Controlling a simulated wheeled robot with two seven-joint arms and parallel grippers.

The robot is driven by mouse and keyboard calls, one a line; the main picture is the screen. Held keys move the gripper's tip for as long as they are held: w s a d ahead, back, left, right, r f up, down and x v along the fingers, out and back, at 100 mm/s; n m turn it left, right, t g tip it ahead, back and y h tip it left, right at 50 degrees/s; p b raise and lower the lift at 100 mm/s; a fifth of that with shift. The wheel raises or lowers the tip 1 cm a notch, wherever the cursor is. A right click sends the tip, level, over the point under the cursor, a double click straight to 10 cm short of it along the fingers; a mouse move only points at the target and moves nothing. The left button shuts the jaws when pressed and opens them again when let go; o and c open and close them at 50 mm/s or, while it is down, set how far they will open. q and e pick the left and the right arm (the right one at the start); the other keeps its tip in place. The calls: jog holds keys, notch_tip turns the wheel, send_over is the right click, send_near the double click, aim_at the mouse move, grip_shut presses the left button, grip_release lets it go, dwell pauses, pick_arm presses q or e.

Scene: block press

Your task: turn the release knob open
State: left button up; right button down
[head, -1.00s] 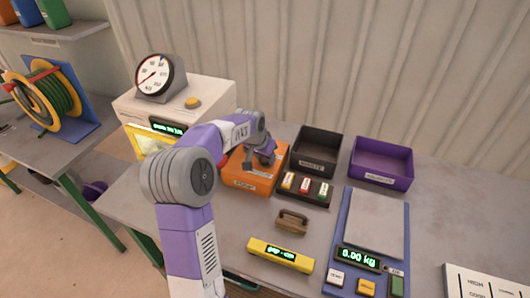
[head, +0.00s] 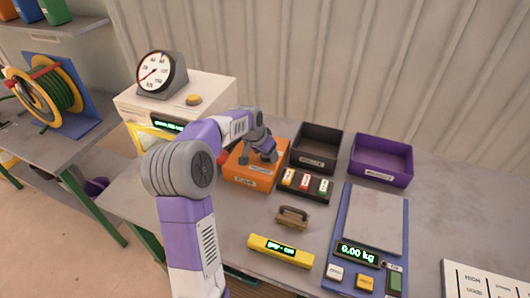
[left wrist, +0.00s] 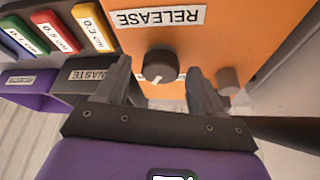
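The release knob (left wrist: 161,64) is a dark round knob with a pale pointer mark. It sits on the orange release box (head: 247,178), beside a label reading RELEASE (left wrist: 160,17). My left gripper (head: 262,158) is over the top of the orange box in the head view, and its fingers hide the knob there. In the left wrist view my left gripper (left wrist: 156,78) is open, with one finger on each side of the knob and visible gaps between. My right gripper is in neither view.
A grey cylinder (left wrist: 228,80) stands on the box near one finger. A black waste tray (head: 318,142), a purple tray (head: 383,150) and a rack of small coloured blocks (head: 305,184) are close by. The press with a dial (head: 157,73) stands behind left. A scale (head: 374,222) is at right.

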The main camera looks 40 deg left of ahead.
pick_arm(q)
jog(key=p+v, duration=0.1)
jog(key=v, duration=0.6)
jog(key=shift+r+p, duration=0.25)
jog(key=shift+p, duration=0.05)
jog(key=shift+s+r, duration=0.1)
jog(key=shift+s, duration=0.05)
